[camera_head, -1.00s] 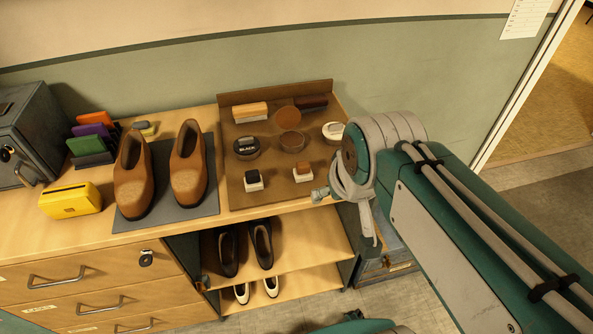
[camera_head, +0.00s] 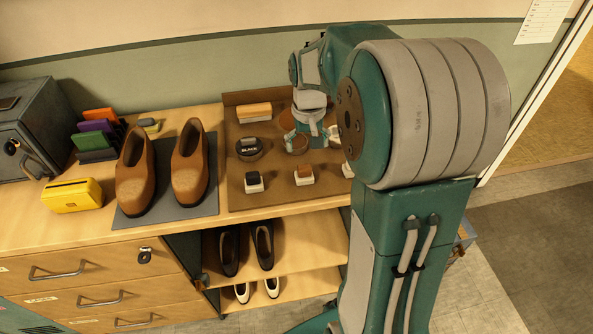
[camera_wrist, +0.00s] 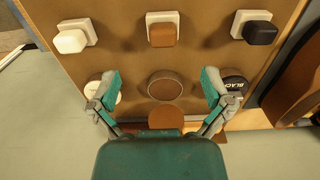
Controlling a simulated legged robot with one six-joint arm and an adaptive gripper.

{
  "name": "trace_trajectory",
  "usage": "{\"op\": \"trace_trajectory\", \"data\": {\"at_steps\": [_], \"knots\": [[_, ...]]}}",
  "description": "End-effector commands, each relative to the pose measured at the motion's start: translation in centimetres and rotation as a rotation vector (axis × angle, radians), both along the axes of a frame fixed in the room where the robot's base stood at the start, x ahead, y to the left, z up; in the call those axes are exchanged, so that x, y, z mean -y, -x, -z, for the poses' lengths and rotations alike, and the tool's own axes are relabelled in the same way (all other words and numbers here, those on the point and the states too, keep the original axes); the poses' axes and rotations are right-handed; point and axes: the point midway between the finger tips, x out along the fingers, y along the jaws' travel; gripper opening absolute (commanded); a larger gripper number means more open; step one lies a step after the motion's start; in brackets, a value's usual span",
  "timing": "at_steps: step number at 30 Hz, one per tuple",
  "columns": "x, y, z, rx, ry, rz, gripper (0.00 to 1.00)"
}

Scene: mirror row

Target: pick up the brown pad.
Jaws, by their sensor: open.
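The brown pad (camera_head: 304,171) is a small brown block on a white square base. It stands in the front row of the brown tray (camera_head: 280,197), between a black pad (camera_head: 253,181) and a white one; in the wrist view it is at top centre (camera_wrist: 163,35). My gripper (camera_head: 311,140) is open and empty over the tray, behind the brown pad in the head view. In the wrist view its fingertips (camera_wrist: 160,84) are spread either side of a round brown tin (camera_wrist: 165,85). The pad lies beyond the fingertips, apart from them.
A white tin (camera_wrist: 107,88) and a black tin (camera_wrist: 235,82) flank the brown tin, close to the fingers. A brown disc (camera_wrist: 165,115) and a brush (camera_head: 254,112) lie behind. Brown shoes (camera_head: 189,170) stand on a grey mat left of the tray.

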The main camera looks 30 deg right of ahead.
Motion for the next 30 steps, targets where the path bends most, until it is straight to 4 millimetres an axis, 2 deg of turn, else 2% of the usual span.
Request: {"op": "trace_trajectory", "data": {"at_steps": [6,14,21,24,30], "knots": [[-0.1,0.0,3.7,-0.005,-0.001,-0.001,1.00],[-0.1,-0.2,6.0,-0.003,-0.001,-0.001,1.00],[-0.2,-0.7,9.5,-0.002,-0.001,-0.001,1.00],[-0.2,-0.7,10.2,-0.001,0.000,-0.001,1.00],[-0.2,-0.7,10.2,0.001,0.000,-0.001,1.00]]}}
